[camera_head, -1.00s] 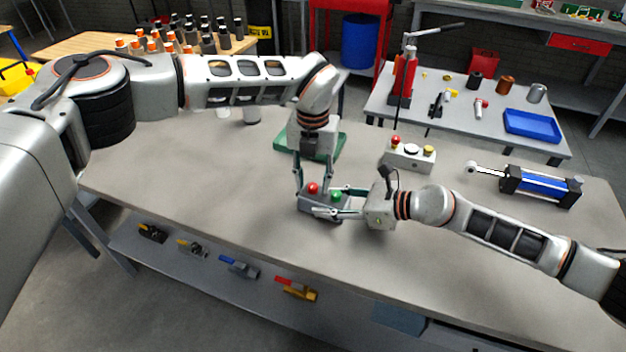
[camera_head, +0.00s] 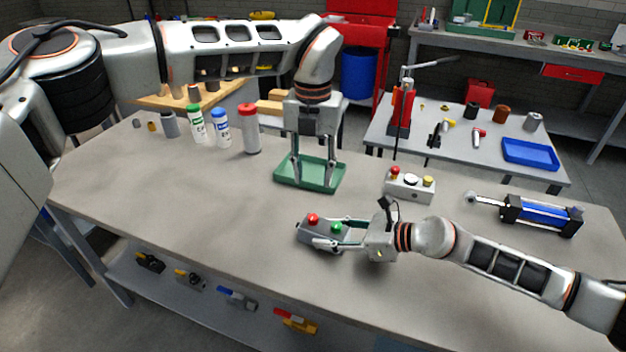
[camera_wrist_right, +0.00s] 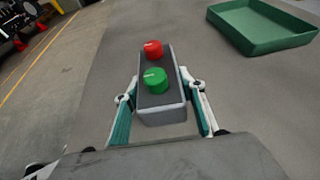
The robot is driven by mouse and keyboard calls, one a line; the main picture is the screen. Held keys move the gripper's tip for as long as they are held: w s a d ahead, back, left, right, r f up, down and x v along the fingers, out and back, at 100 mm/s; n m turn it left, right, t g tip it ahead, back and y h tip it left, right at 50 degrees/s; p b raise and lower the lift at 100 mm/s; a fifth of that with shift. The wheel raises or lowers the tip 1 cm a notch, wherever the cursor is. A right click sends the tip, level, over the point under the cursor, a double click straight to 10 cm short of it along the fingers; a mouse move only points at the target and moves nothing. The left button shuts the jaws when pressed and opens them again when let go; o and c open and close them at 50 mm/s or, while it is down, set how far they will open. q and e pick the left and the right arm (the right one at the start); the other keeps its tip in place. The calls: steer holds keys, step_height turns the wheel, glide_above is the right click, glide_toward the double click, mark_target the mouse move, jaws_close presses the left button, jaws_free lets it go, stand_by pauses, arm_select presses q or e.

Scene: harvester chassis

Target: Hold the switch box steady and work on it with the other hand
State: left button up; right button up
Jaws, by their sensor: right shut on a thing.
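The switch box (camera_head: 312,237) is a small grey box with a red and a green button, lying on the table. My right gripper (camera_head: 336,234) is shut on it from the right, with one finger along each long side. In the right wrist view the box (camera_wrist_right: 160,98) sits between the fingers of my right gripper (camera_wrist_right: 163,112), its buttons facing up. My left gripper (camera_head: 313,176) is above the green tray, away from the box. Its fingers point down and stand apart, with nothing seen between them.
The green tray (camera_head: 284,177) lies behind the box and looks empty. A grey control box with buttons (camera_head: 409,187) and a blue cylinder (camera_head: 541,213) are at the right. Several bottles (camera_head: 221,128) stand at the back left.

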steer(key=o, duration=1.7)
